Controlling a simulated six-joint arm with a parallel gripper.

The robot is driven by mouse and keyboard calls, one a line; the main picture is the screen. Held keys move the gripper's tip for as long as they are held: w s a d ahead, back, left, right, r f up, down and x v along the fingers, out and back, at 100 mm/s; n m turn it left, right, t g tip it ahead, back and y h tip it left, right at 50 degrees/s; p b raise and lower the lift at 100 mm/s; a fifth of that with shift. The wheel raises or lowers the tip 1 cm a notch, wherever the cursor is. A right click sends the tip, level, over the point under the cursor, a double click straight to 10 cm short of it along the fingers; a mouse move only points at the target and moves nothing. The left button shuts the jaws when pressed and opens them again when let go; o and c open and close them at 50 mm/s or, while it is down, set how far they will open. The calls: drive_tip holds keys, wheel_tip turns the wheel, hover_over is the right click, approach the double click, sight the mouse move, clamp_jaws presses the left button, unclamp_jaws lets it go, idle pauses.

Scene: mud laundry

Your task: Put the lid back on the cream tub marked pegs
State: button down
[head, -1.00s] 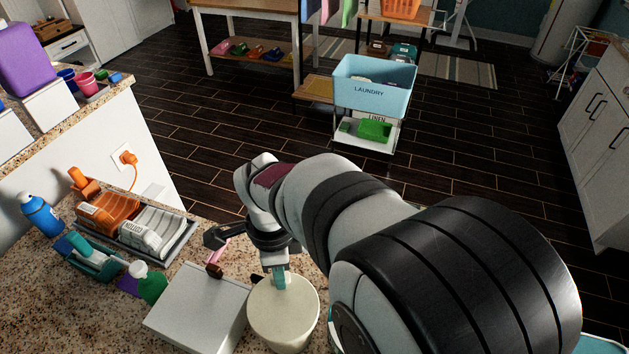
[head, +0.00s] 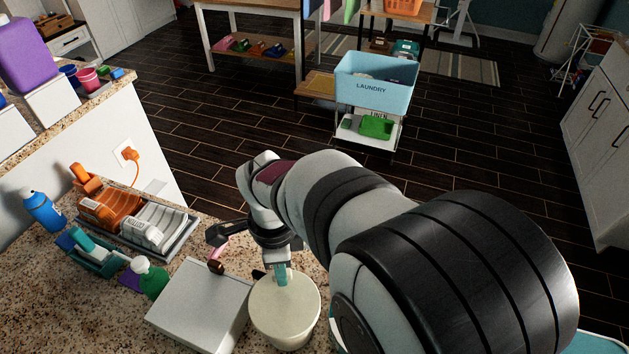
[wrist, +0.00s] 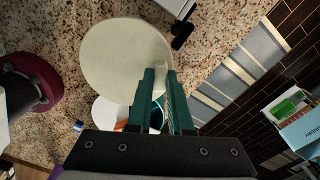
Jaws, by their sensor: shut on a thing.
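My gripper (head: 281,274) is shut on the cream round lid (head: 287,303), gripping it near its far edge in the head view. The lid also shows as a pale disc in the wrist view (wrist: 120,58), with the teal fingers (wrist: 160,78) at its lower right. The cream tub (head: 291,343) is under the lid in the head view; its opening is mostly hidden and its marking is not visible. I cannot tell whether the lid touches the rim.
A pale grey box (head: 199,307) stands close to the left of the tub. A green bottle (head: 151,279), a teal caddy (head: 101,260), a grey tray (head: 180,245) with two packs and a blue bottle (head: 43,210) stand further left on the speckled counter.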

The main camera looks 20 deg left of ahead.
idle(0.3)
drive_tip(key=shift+c, duration=1.3)
unclamp_jaws()
drive_tip(key=shift+r, duration=3.5)
